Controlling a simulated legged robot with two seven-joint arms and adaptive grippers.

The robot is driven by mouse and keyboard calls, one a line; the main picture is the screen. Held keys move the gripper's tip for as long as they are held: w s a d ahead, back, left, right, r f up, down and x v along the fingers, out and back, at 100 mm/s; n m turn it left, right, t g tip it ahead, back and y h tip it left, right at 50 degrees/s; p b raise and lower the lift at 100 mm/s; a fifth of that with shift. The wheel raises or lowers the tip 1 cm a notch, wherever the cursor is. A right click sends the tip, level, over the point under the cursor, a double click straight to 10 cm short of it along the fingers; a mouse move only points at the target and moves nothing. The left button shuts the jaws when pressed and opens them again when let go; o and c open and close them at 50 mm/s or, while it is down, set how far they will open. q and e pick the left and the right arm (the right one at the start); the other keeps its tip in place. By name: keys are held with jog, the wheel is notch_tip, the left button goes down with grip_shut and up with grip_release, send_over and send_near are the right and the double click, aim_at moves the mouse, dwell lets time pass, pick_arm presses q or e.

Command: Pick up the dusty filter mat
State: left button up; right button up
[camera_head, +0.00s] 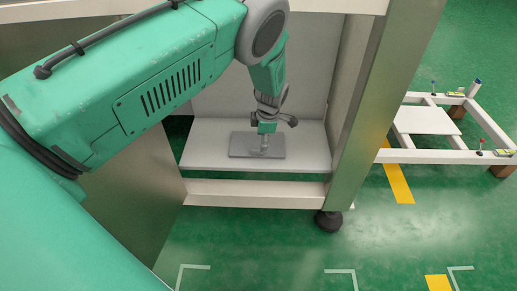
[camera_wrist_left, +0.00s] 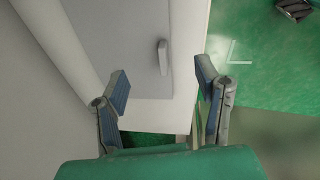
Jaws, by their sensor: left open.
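A flat grey slab, which looks like the filter mat (camera_head: 240,142), lies on the pale shelf inside the open cabinet. In the left wrist view, a grey flat surface (camera_wrist_left: 125,50) with a small raised grey tab or handle (camera_wrist_left: 163,57) fills the upper middle; it appears to be the same slab. My left gripper (camera_head: 264,146) reaches down over the slab. In the wrist view its two blue-padded fingers (camera_wrist_left: 163,84) stand wide apart, with the tab ahead between them and nothing held. Whether a fingertip touches the slab cannot be told. My right gripper is out of view.
The pale shelf (camera_head: 310,152) has bare room around the slab. A metal cabinet post (camera_head: 372,110) stands right of the opening, and a crossbar (camera_head: 245,195) runs below the shelf. A low white frame (camera_head: 440,155) stands on the green floor at right.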

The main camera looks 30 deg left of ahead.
aim_at(258, 151)
pick_arm(q)
jog(key=shift+f, duration=0.5)
jog(key=f+b, duration=0.1)
jog(key=a+f, duration=0.1)
jog(key=f, duration=0.1)
jog(key=a+f+b, duration=0.1)
jog(key=f, duration=0.1)
jog(key=shift+w+b, duration=0.1)
jog(key=shift+b, duration=0.2)
jog(key=shift+w+f, duration=0.1)
jog(key=shift+f, duration=0.25)
jog(key=shift+d+r, duration=0.2)
jog(key=shift+d, duration=0.2)
jog(key=shift+c, duration=0.8)
grip_shut()
jog(key=shift+a+f, duration=0.1)
jog(key=shift+a, duration=0.2)
